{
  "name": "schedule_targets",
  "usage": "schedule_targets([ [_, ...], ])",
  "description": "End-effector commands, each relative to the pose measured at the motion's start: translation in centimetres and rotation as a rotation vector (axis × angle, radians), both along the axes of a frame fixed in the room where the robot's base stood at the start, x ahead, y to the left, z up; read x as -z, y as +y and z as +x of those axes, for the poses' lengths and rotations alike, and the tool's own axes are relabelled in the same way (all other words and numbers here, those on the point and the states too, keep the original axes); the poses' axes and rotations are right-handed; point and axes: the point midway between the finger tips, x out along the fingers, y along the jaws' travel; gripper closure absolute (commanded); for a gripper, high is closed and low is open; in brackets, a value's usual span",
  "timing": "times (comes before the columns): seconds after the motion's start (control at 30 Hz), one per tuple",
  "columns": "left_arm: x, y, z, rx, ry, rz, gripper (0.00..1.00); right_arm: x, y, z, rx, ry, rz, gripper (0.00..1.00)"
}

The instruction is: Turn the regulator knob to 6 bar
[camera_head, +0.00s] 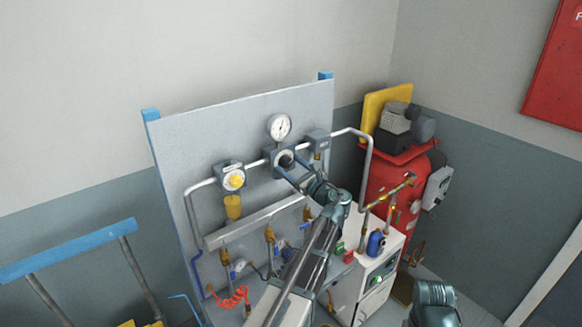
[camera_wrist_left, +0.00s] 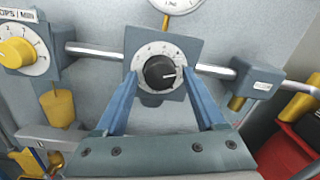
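The black regulator knob (camera_wrist_left: 160,73) sits in a round white scale on a blue-grey regulator block (camera_wrist_left: 192,47). Its white pointer mark points roughly to the right; the scale figures are too small to read. My left gripper (camera_wrist_left: 160,84) is open, with one blue finger on each side of the knob and visible gaps between. In the head view the left gripper (camera_head: 287,169) reaches the regulator knob (camera_head: 286,161) from the lower right. The pressure gauge (camera_head: 279,127) is above the regulator; its reading is unclear. My right gripper is not in view.
A yellow knob (camera_head: 235,181) on another block is left of the regulator, joined by a grey pipe (camera_head: 258,165). A small block (camera_head: 318,140) is to the right. Brass valves hang below. A red tank (camera_head: 385,185) and white cabinet (camera_head: 378,275) stand right of the panel.

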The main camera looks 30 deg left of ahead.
Motion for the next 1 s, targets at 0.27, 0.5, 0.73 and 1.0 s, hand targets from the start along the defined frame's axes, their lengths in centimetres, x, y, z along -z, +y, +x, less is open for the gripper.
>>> schedule_targets([
  [0.27,0.0,0.0,0.0,0.000,0.000,0.001,0.20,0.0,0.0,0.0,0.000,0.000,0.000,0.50],
  [0.5,0.0,-1.9,-1.0,0.003,0.000,0.001,0.20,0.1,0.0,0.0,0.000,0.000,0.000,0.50],
  [0.73,0.2,-6.5,-3.2,0.004,0.000,0.001,0.20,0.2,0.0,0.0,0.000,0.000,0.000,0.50],
  [1.0,0.3,-10.8,-5.2,0.002,0.000,0.001,0.20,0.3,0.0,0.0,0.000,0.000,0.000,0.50],
])
